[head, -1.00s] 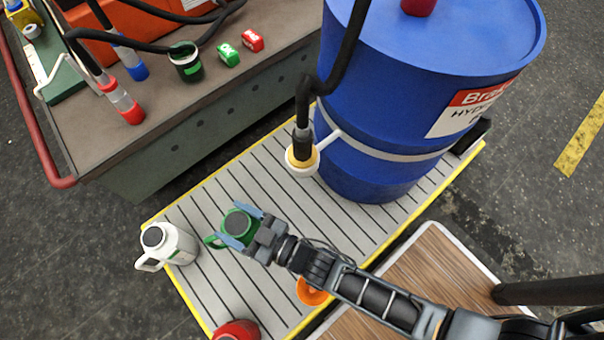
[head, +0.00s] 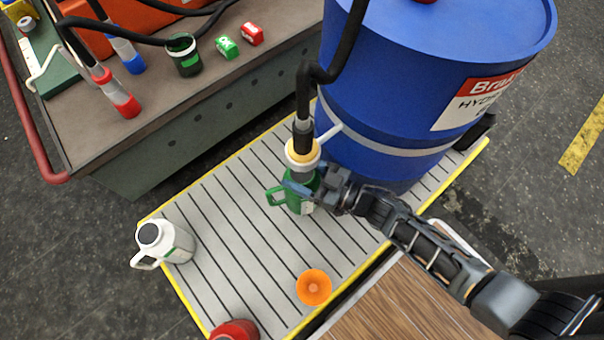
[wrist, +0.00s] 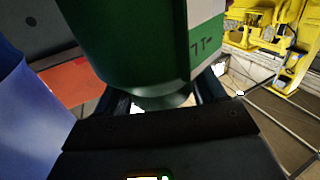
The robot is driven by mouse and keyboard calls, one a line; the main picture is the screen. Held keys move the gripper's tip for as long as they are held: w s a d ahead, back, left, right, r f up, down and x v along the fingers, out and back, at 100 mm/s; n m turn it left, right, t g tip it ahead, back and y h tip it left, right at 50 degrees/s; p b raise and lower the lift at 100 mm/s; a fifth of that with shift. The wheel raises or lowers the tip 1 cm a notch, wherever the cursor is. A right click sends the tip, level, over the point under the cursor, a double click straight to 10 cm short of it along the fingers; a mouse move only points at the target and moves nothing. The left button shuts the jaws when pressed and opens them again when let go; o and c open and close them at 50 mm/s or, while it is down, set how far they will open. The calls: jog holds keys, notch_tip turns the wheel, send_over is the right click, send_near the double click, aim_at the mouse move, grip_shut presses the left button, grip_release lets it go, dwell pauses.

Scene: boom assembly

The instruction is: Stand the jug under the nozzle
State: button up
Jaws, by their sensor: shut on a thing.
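A green jug (head: 300,204) with a side handle is held by my gripper (head: 306,186), which is shut on its upper part. The jug looks upright and sits directly below the nozzle (head: 302,152) in the head view, its top partly hidden by the nozzle's white and yellow end. I cannot tell whether its base touches the slatted platform. In the wrist view the green jug (wrist: 135,50) fills the top middle, with a white label on its right side. The nozzle hangs on a black hose beside the blue drum (head: 400,100).
A white jug (head: 165,243), an orange funnel-like piece (head: 313,287) and a red container (head: 236,331) stand on the slatted platform (head: 225,245). A workbench (head: 150,135) with bottles and small boxes is at the upper left. The platform's middle is clear.

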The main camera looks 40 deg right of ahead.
notch_tip(320, 180, down, 4)
jog(key=shift+r+b, duration=0.15)
jog(key=shift+b, duration=0.9)
jog(key=shift+d+f, duration=0.15)
jog(key=shift+f, duration=0.15)
jog(key=shift+b, duration=0.3)
jog(key=shift+f, duration=0.2)
jog(key=o, duration=1.6)
jog(key=shift+c, duration=0.2)
